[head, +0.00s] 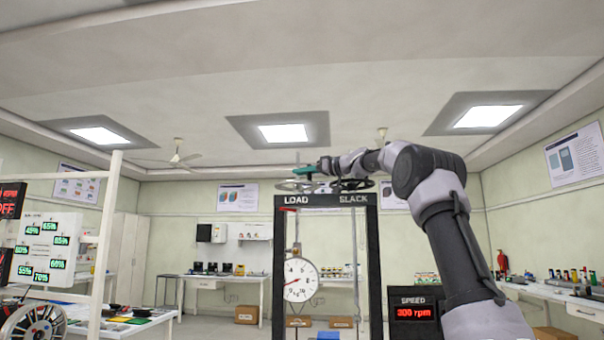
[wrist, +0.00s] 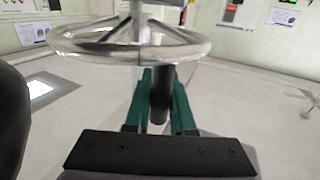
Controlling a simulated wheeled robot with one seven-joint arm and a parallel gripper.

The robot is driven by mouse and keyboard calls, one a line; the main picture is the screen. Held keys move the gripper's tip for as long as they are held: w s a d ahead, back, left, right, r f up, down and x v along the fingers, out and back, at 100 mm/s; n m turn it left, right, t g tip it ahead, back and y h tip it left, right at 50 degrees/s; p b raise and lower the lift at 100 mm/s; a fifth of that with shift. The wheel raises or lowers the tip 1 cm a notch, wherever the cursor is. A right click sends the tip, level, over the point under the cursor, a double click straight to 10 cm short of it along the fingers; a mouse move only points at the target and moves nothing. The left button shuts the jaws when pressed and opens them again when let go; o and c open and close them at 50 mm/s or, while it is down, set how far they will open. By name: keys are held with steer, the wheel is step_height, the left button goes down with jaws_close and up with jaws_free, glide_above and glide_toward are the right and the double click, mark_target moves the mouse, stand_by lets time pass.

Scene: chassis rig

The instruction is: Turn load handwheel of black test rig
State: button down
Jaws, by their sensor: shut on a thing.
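The black test rig (head: 280,250) stands ahead in the head view, a tall frame marked LOAD at left and SLACK at right. The load handwheel (head: 290,187) lies flat on top above LOAD. It shows large in the wrist view as a shiny silver spoked wheel (wrist: 75,43). A dark upright handle (wrist: 161,100) sits on its rim. My gripper (head: 303,170) reaches in from the right over the rig. Its green fingers (wrist: 162,80) are shut on the handle, one on each side. The fingertips are close to the rim.
A second, dark handwheel (head: 353,185) sits above SLACK, under my arm. A round dial gauge (head: 300,281) hangs inside the frame. A speed display (head: 415,312) reads 300 rpm at right. A white rack (head: 103,245) stands at left.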

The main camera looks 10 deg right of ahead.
steer(key=c, duration=1.1)
jaws_free()
steer(key=shift+o, duration=0.2)
steer(key=v, duration=1)
steer(key=shift+s+d, duration=0.2)
steer(key=shift+d, duration=0.1)
